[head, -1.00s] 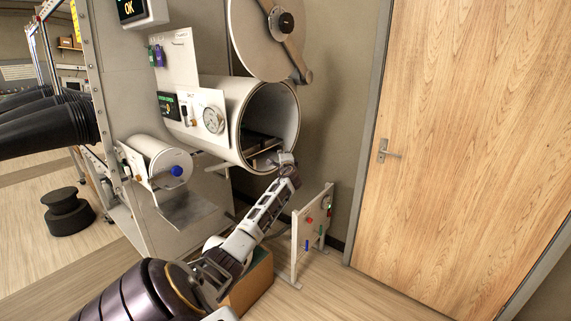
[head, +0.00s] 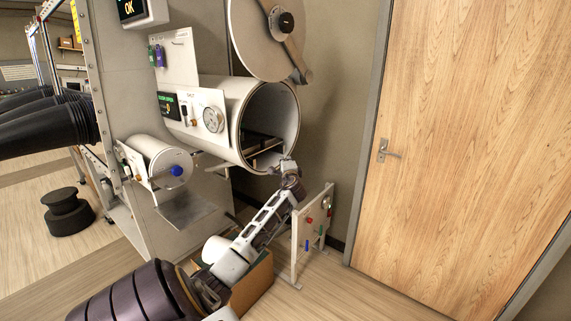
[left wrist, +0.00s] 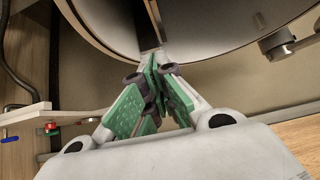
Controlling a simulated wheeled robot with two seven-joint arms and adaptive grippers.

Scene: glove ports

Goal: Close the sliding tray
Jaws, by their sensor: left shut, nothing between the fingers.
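The sliding tray (head: 262,142) is a dark, flat tray inside the large white cylindrical chamber (head: 228,112). Its outer end is near the chamber's open mouth. The tray also shows at the top of the left wrist view (left wrist: 125,18), with a light strip along it. My left gripper (head: 287,164) is at the lower right of the mouth, just outside the rim. In the left wrist view its green-padded fingers (left wrist: 155,62) are together and empty, pointing toward the tray's end. I cannot tell whether the tips touch it. My right gripper is in neither view.
The round chamber door (head: 262,38) stands swung up above the mouth. A smaller cylinder (head: 160,158) with a blue knob is at left. A low white panel stand (head: 312,232) is right of my arm, and an open box (head: 250,285) lies below it. A wooden door (head: 470,150) is at right.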

